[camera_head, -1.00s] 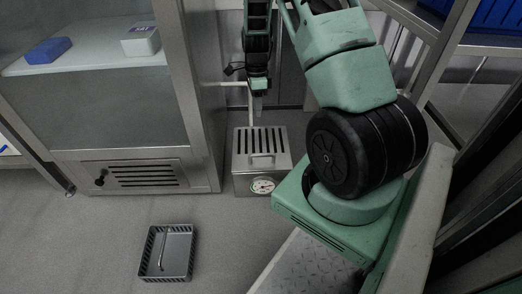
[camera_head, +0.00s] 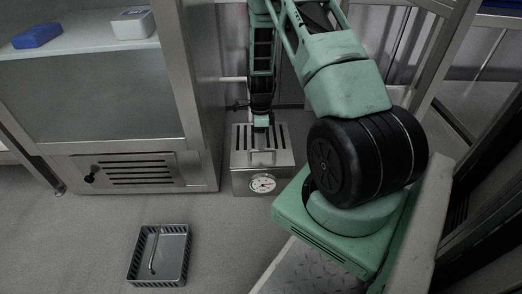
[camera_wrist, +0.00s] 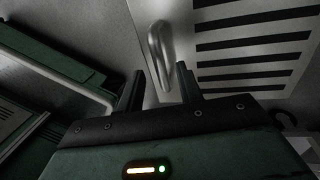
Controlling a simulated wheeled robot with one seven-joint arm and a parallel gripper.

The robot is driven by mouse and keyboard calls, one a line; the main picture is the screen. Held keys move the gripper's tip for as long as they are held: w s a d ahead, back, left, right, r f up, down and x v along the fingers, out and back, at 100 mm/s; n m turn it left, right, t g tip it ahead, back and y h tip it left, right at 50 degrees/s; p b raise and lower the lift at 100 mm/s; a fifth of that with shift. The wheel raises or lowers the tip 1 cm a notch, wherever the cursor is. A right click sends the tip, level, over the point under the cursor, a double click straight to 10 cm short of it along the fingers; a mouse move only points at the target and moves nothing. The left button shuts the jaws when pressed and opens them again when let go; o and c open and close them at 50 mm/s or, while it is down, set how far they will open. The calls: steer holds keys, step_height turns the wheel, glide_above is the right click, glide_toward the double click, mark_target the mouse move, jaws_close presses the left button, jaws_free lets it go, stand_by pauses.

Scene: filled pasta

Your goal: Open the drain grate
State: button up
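The drain grate (camera_head: 240,141) is the slotted metal top of a low steel box on the floor, with a bar handle (camera_head: 262,157) near its front edge. It lies flat on the box. In the wrist view, the grate's dark slots (camera_wrist: 250,48) are at upper right, and the handle (camera_wrist: 159,48) stands just beyond my fingertips, roughly in line with the gap. My gripper (camera_head: 262,124) points down over the grate in the head view. In the wrist view my gripper (camera_wrist: 160,80) has its two dark fingers apart with nothing held. Whether a finger touches the handle I cannot tell.
A round gauge (camera_head: 262,184) is on the box's front. A steel cabinet (camera_head: 200,120) stands close on the left. A grey basket (camera_head: 134,268) with a handle sits on open floor at front left. A metal rack (camera_head: 447,60) stands at right.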

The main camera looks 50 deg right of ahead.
steer(key=shift+s+a+f+b, duration=0.15)
steer(key=shift+f+b, duration=0.2)
steer(key=shift+f, duration=0.7)
jaws_close()
steer(key=shift+r, duration=0.15)
